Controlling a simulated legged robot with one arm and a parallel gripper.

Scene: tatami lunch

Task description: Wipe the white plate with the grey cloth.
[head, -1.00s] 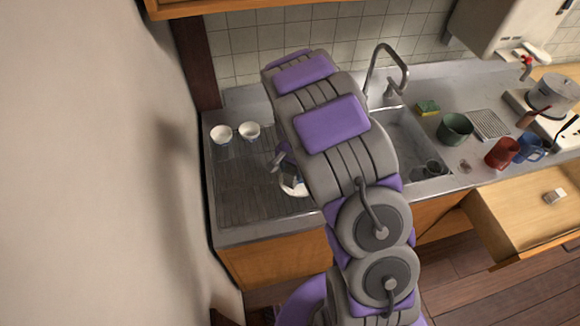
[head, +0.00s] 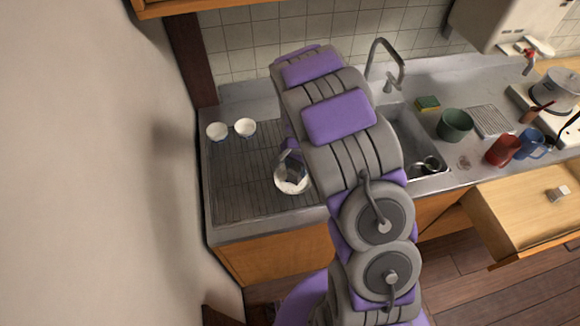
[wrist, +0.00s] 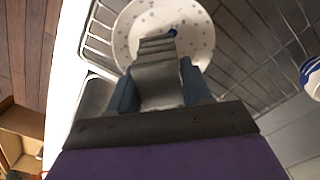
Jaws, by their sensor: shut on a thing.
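The white plate (head: 283,187) lies on the left part of the counter, on the ridged drainboard, partly hidden by my gripper. In the wrist view the plate (wrist: 203,40) shows speckles on its face and a small blue mark. My gripper (wrist: 157,72) is shut on the grey cloth (wrist: 158,88), which is folded between its two blue-grey fingers. The cloth's far end lies over the plate's face; I cannot tell whether it presses on it. In the head view my gripper (head: 292,168) is just over the plate.
Two white bowls (head: 217,131) (head: 245,127) stand behind the plate at the left. The sink (head: 408,135) with its tap (head: 388,65) is to the right. A green pot (head: 455,125), red mug (head: 502,149) and blue mug (head: 530,145) stand farther right. A wall bounds the left.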

